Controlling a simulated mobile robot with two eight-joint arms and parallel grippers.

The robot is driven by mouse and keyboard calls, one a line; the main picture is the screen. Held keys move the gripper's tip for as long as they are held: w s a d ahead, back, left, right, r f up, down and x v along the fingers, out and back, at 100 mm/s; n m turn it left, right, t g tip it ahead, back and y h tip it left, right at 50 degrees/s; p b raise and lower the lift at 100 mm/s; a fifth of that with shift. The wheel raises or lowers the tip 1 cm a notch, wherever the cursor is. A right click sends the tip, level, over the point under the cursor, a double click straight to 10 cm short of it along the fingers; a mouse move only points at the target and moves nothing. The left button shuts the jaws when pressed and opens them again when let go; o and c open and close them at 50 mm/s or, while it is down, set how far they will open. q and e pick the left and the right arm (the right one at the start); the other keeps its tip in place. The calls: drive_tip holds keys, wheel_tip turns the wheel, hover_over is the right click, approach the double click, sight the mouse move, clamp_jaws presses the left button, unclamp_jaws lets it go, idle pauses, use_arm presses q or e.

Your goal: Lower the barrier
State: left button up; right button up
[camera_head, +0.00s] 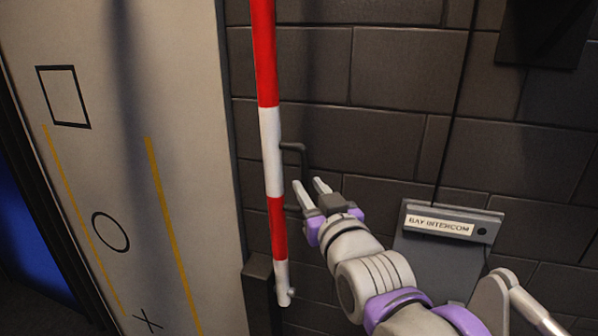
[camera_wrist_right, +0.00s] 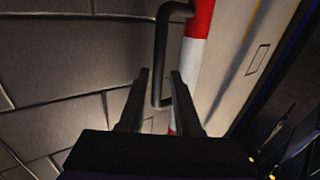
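The barrier is a red and white striped pole (camera_head: 269,130) standing nearly upright, with its lower end at a dark post (camera_head: 258,285). A thin dark handle (camera_head: 293,147) juts from the pole's right side; it also shows in the right wrist view (camera_wrist_right: 160,45). My right gripper (camera_head: 308,182) is open, its two fingers apart. It is right of the pole, close to the lower part of the handle. My left gripper is not in view.
A grey box labelled "BAY INTERCOM" (camera_head: 440,225) is on the dark block wall (camera_head: 390,110), right of my right arm. A pale panel (camera_head: 175,110) with a square, a circle, a cross and yellow lines is left of the pole.

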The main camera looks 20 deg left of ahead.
drive_tip(key=x, duration=0.7)
drive_tip(key=shift+w, duration=0.2)
drive_tip(key=shift+c, duration=0.2)
clamp_jaws()
idle(1.0)
